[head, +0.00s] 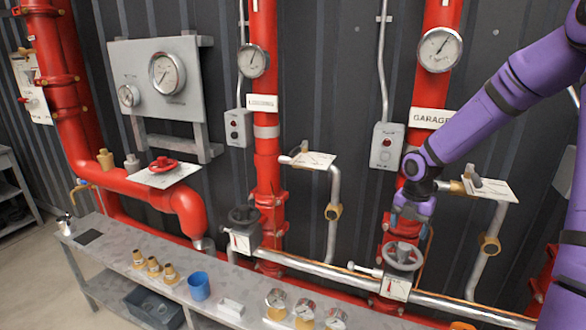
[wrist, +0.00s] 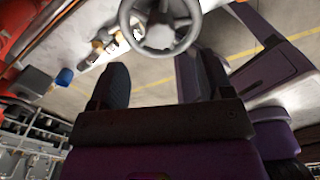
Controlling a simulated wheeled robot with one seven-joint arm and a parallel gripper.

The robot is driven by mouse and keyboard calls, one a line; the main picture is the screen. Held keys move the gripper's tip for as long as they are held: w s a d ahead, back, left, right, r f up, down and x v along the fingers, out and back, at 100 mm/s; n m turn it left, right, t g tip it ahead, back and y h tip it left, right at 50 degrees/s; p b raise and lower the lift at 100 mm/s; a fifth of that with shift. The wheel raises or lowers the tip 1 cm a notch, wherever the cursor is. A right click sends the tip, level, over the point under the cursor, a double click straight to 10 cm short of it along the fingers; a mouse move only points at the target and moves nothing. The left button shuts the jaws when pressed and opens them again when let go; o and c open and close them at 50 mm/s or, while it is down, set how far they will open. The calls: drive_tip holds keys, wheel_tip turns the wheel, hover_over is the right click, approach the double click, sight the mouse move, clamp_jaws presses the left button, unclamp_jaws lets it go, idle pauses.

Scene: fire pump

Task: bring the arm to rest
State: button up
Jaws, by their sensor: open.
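My purple arm reaches in from the right of the head view. My gripper (head: 412,212) points down in front of the red pipe marked GARAGE, just above a grey handwheel (head: 403,256). In the wrist view my gripper (wrist: 158,75) shows two dark fingers spread apart with nothing between them. The grey handwheel also shows in the wrist view (wrist: 160,45), beyond the fingertips. The gripper looks apart from the wheel, though the exact gap is hard to tell.
A second, dark handwheel (head: 243,215) sits on the LOADING pipe (head: 264,150). A grey bench (head: 110,262) below holds brass fittings (head: 153,265), a blue cup (head: 199,286) and several gauges. Side levers and bent grey pipes (head: 480,262) stand close to the gripper.

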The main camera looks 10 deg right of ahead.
drive_tip(key=s+a+r+m+t+h, duration=0.1)
drive_tip(key=s+a+r+m, duration=0.3)
drive_tip(key=s+r+m, duration=0.4)
drive_tip(key=s+a+r+m+t+h, duration=0.15)
drive_tip(key=s+a+r+m, duration=0.35)
drive_tip(key=r, duration=0.6)
drive_tip(key=s+a+r+m+t+y, duration=0.1)
drive_tip(key=s+a+r+m, duration=0.1)
drive_tip(key=s+m, duration=0.4)
drive_tip(key=s+a+r+m+t+y, duration=0.1)
drive_tip(key=s+a+r+m+t, duration=0.1)
drive_tip(key=s+r+m, duration=0.3)
drive_tip(key=s+m, duration=0.1)
drive_tip(key=s, duration=0.1)
drive_tip(key=shift+s+m, duration=0.35)
drive_tip(key=shift+m, duration=0.05)
